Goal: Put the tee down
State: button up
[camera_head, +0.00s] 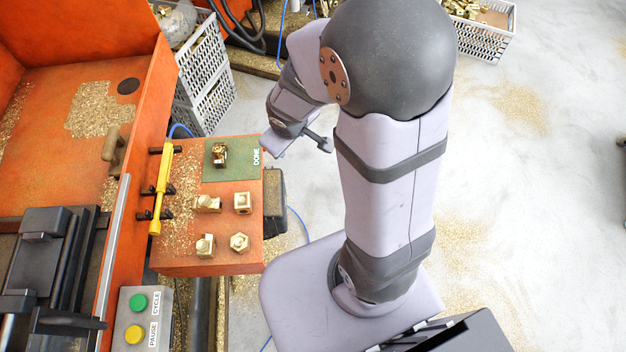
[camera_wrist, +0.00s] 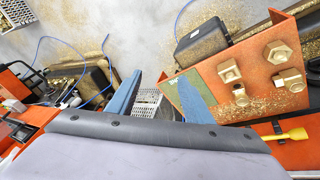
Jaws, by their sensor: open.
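A brass fitting, apparently the tee (camera_head: 219,155), stands on the green mat marked DONE (camera_head: 237,170) at the far end of the orange table. My gripper (camera_head: 298,148) is open and empty, off the right edge of the mat and apart from the fitting. In the wrist view my gripper (camera_wrist: 157,88) shows its two bluish fingers spread wide. The green mat (camera_wrist: 188,76) is partly behind the right finger there, and I cannot make out the fitting on it.
Several other brass fittings, such as a hex one (camera_head: 239,242), stand on the near part of the orange table (camera_head: 235,266). A yellow-handled tool (camera_head: 161,190) lies on black hooks at the left edge. A grey crate (camera_head: 203,75) is behind.

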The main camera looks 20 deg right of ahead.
jog(key=s+r+m+g, duration=0.1)
jog(key=s+m+g, duration=0.1)
jog(key=s, duration=0.5)
jog(key=s+r+m+g+y, duration=0.1)
jog(key=s+m+g, duration=0.1)
jog(key=s, duration=0.5)
jog(key=shift+r+m, duration=0.4)
jog(key=shift+m, duration=0.1)
jog(key=shift+o, duration=0.4)
jog(key=shift+f, duration=0.1)
